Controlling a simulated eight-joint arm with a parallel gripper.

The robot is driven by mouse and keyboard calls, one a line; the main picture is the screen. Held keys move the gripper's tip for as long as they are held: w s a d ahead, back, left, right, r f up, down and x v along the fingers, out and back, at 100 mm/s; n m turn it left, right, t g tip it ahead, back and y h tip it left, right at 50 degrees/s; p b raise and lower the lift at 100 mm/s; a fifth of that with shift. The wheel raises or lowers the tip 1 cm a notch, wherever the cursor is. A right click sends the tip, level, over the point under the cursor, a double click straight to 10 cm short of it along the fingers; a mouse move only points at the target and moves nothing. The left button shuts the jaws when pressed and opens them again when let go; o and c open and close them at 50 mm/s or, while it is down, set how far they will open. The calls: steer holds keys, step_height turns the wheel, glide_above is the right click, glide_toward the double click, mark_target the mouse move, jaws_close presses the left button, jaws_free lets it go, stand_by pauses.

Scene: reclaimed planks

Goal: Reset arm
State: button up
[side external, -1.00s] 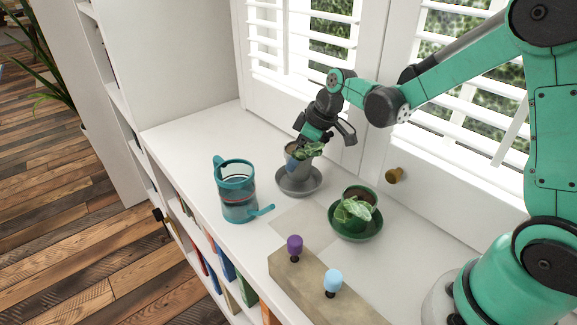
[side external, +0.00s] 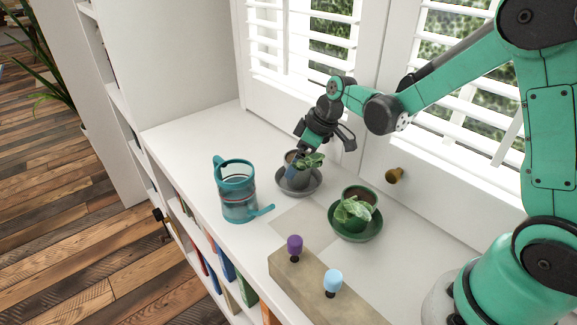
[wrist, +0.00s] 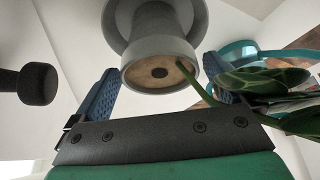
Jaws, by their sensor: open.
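My gripper (side external: 301,150) is open and points down at a grey pot (side external: 294,178) with a leafy plant (side external: 311,161). The pot stands upright in a grey saucer (side external: 315,187) at the middle of the shelf top. In the wrist view, the blue fingers of my gripper (wrist: 160,78) are spread to either side of the pot (wrist: 155,52), with a gap at the left finger. The leaves (wrist: 265,82) overlap the right finger and partly hide it. Contact there cannot be told.
A teal watering can (side external: 238,192) stands left of the pot. A green pot with a plant (side external: 354,210) sits in a green saucer (side external: 356,235) to the right. A wooden block (side external: 300,285) with purple and light blue knobs is in front. Shuttered windows line the back.

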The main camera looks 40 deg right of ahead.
mark_target(310, 162)
steer(key=v, duration=0.5)
steer(key=shift+s+r, duration=0.1)
steer(key=shift+r, duration=0.05)
steer(key=s+a+r+m+t+h, duration=0.1)
steer(key=s+r+m, duration=0.1)
steer(key=s, duration=0.3)
steer(key=s+a+r+m+t+h, duration=0.1)
steer(key=s+a+r+m+t, duration=0.1)
steer(key=s+m, duration=0.2)
steer(key=shift+s+a, duration=0.15)
steer(key=shift+s, duration=0.8)
